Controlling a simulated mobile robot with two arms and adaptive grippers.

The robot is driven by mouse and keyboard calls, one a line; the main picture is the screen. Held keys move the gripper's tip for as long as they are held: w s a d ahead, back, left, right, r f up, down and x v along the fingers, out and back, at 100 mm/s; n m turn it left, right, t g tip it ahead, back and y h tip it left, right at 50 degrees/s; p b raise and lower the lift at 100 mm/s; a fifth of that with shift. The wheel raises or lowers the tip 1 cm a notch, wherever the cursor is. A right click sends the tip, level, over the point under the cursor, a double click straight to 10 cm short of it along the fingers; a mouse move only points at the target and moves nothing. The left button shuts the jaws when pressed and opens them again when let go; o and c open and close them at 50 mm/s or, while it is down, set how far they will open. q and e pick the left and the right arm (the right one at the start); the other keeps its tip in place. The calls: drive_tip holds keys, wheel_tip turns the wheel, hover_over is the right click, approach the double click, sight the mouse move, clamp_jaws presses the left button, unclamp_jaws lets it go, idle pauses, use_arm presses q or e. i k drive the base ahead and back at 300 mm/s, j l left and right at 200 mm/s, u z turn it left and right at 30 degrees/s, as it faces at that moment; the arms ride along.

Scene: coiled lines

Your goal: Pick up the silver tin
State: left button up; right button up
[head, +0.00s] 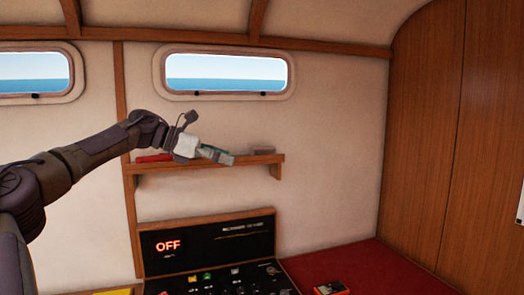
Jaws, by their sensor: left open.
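My left arm comes in from the left and its open left gripper (218,155) is in front of the wooden wall shelf (200,168). The gripper's fingers point right along the shelf and cover part of what lies there. I cannot make out a silver tin for certain. A small dull brownish-grey item (262,151) is on the right part of the shelf, just right of the fingertips; I cannot tell what it is. My right gripper is not in view.
A red item (154,157) lies on the shelf's left part. Below stands a black panel (206,243) with a lit OFF sign and several small knobs. Two windows (226,73) are above.

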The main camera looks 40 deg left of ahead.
sight(270, 150)
drive_tip(key=i+j, duration=0.25)
drive_tip(key=j, duration=0.15)
drive_tip(key=i+j, duration=0.25)
drive_tip(key=j, duration=0.15)
drive_tip(key=i+j, duration=0.2)
drive_tip(key=j, duration=0.2)
